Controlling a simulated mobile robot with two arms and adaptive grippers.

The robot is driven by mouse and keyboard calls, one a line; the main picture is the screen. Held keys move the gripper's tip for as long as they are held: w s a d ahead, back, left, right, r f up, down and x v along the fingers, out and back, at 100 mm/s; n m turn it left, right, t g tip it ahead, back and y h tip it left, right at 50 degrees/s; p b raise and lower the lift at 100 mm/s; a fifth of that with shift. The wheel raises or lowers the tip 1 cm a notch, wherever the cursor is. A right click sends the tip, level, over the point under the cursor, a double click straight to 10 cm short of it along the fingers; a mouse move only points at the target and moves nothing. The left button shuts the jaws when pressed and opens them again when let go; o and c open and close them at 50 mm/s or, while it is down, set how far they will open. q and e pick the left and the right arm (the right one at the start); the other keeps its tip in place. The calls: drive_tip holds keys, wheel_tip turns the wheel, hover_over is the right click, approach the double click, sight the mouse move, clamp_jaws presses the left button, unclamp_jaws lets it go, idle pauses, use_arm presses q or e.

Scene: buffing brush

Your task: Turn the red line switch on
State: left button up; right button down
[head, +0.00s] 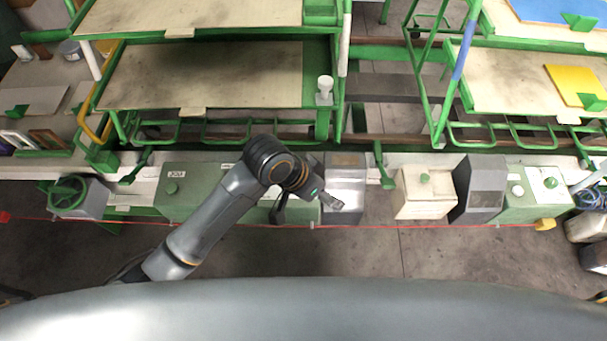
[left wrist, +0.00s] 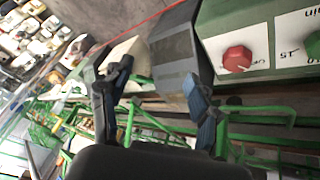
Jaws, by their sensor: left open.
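A round red knob (left wrist: 237,58) sits on a white plate on a green box (left wrist: 214,18) in the left wrist view. Part of another round control on a white plate shows at that view's right edge. I cannot make out the red knob in the head view, where my arm covers part of the row of boxes. My left gripper (head: 328,198) is over the row, close to a silver-grey box (head: 345,182). In the left wrist view its two dark fingers (left wrist: 156,80) are spread apart with nothing between them. The red knob is beyond the right finger, apart from it. My right gripper is not visible.
A thin red line (head: 400,227) runs along the front of the boxes. A white box with a green button (head: 424,190), a dark grey box (head: 484,188) and a green box (head: 522,200) stand to the right. Green-framed shelves (head: 200,75) rise behind. The floor in front is clear.

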use_arm(q)
drive_tip(key=w+a+r+m+g+y, duration=0.2)
drive_tip(key=w+a+r+m+y, duration=0.3)
drive_tip(key=w, duration=0.4)
drive_tip(key=shift+n+y, duration=0.3)
drive_tip(key=f+p, duration=0.1)
drive_tip(key=f, duration=0.6)
drive_tip(key=f+p, duration=0.1)
drive_tip(key=f, duration=0.5)
drive_tip(key=shift+s+f+p, duration=0.2)
drive_tip(key=shift+f+p, duration=0.15)
drive_tip(key=shift+p, duration=0.05)
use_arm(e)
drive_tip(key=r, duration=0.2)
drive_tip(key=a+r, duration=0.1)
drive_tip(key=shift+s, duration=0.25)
use_arm(q)
drive_tip(key=c, duration=1.2)
drive_tip(key=shift+o, duration=0.2)
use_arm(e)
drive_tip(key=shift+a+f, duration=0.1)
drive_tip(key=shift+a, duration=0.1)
